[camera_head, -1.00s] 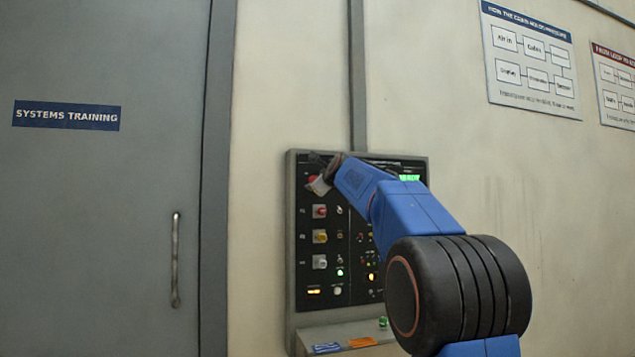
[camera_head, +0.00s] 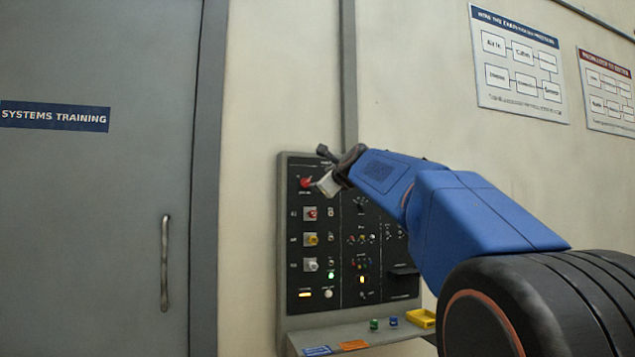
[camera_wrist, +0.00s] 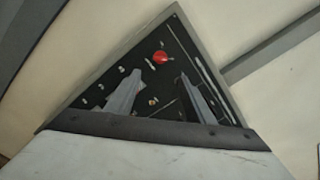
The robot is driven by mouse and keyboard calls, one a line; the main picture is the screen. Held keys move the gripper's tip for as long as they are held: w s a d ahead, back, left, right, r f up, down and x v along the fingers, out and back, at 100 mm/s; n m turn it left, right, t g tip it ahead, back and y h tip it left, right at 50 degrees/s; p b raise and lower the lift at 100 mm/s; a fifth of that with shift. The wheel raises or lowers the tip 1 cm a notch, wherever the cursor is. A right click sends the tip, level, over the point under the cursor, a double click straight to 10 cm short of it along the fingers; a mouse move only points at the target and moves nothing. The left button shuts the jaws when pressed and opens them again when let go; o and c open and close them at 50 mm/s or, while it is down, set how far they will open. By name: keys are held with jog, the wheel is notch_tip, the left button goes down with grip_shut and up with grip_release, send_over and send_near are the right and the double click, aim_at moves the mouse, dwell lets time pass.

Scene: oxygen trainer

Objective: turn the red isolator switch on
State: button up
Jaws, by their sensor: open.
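The red isolator switch (camera_head: 306,182) is a round red knob at the upper left of the black control panel (camera_head: 346,294). In the wrist view the red knob (camera_wrist: 160,57) lies beyond the fingertips, near the middle of the picture. My gripper (camera_head: 327,184) is just right of the knob in the head view, seen partly from behind. In the wrist view my gripper (camera_wrist: 160,77) has its two grey fingers apart with nothing between them. I see no contact with the knob. The knob's exact turn position is too small to tell.
Below are red (camera_head: 311,213), yellow (camera_head: 311,239) and white (camera_head: 310,264) knobs. A lit green lamp (camera_head: 331,274) is lower. A shelf (camera_head: 335,337) under the panel holds buttons and a yellow tray (camera_head: 421,318). A grey door (camera_head: 100,220) is at left; bare wall lies between.

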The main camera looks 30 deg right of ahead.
jog(key=shift+v, duration=1.65)
